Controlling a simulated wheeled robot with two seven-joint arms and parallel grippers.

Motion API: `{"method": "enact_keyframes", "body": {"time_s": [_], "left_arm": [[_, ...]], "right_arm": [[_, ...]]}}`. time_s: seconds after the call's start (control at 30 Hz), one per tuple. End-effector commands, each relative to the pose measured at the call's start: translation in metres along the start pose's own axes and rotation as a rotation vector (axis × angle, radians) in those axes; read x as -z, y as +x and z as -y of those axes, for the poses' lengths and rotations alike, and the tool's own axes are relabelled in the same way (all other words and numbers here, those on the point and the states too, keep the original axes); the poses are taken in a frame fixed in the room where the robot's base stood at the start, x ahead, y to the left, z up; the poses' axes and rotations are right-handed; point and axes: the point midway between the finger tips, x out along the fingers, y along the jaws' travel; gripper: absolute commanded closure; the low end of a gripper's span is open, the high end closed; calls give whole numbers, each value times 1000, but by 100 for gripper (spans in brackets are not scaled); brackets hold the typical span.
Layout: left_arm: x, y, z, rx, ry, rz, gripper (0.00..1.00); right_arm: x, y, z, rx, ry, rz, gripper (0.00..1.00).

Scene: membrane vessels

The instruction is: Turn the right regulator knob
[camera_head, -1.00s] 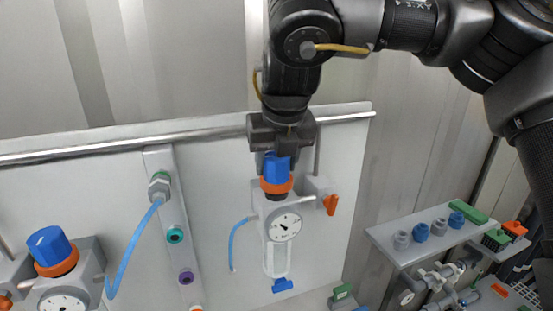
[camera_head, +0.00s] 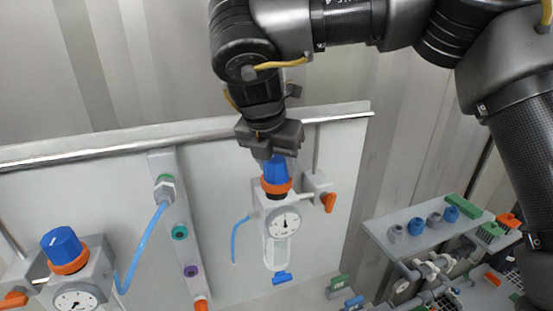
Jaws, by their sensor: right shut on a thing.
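The right regulator (camera_head: 281,222) hangs on the white panel with a round gauge on its front and a clear bowl below. Its blue knob (camera_head: 274,170) sits above an orange ring (camera_head: 276,187). My right gripper (camera_head: 269,157) comes from above and is shut on the blue knob, hiding its upper part. A second regulator stands at the lower left, with its own blue knob (camera_head: 62,245) and gauge (camera_head: 76,300). My left gripper is not in view.
An orange lever (camera_head: 328,202) sticks out just right of the right regulator. A grey manifold strip (camera_head: 180,230) with a blue hose (camera_head: 146,245) is to its left. A metal rail (camera_head: 110,149) runs along the panel top. A grey shelf (camera_head: 400,250) holds several knobs at right.

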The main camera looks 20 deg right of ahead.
Motion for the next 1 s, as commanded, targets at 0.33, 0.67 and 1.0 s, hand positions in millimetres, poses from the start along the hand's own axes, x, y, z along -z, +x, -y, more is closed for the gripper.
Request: {"method": "enact_keyframes", "body": {"time_s": [0.33, 0.67, 1.0], "left_arm": [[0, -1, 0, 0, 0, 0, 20], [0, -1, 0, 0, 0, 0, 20], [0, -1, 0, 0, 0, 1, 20]], "right_arm": [[0, 0, 0, 8, 20, -1, 76], [0, 0, 0, 8, 19, -1, 35], [0, -2, 0, 7, 19, 0, 31]]}}
